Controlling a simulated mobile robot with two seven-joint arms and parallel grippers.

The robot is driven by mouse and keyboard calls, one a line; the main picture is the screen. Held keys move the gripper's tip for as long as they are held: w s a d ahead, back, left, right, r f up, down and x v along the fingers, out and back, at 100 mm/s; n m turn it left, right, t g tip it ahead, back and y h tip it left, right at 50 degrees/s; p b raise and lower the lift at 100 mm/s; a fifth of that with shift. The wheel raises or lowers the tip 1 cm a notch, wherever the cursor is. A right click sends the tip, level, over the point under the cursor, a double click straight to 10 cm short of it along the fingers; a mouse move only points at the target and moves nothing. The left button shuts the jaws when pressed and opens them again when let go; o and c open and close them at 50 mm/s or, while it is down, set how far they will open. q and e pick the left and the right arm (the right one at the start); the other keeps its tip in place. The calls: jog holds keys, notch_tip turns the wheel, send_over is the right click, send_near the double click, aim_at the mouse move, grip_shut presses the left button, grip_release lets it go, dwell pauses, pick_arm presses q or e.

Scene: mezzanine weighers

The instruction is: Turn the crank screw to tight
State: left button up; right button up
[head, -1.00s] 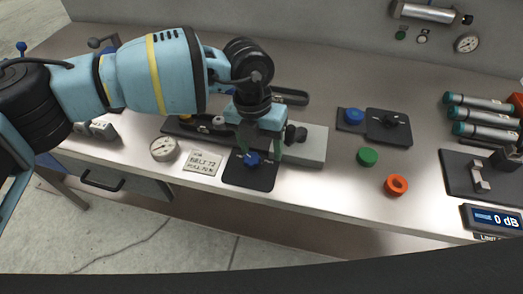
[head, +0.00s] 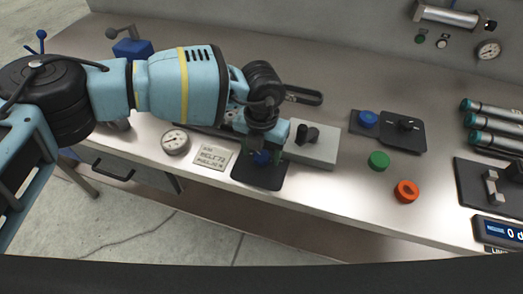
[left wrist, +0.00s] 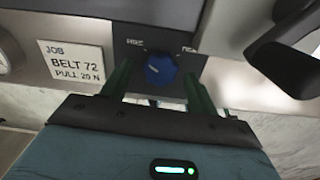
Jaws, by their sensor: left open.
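My left gripper (head: 264,152) is open, low over a dark plate (head: 258,180). In the left wrist view its green fingers (left wrist: 160,80) stand either side of a blue knob (left wrist: 160,69); I cannot tell whether they touch it. The knob's pointer is tilted to the left, and its labels are too blurred to read. A black crank-like handle (head: 308,134) sits on a grey block (head: 322,152) just right of the gripper; it looms at the top right of the left wrist view (left wrist: 290,45). I cannot tell which part is the crank screw. My right gripper is out of view.
A round gauge (head: 175,142) and a job card (head: 213,157) lie left of the plate. A blue block with a lever (head: 133,47) stands behind my left arm.

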pick_arm(q)
jog(key=shift+f, duration=0.25)
jog(key=c, duration=1)
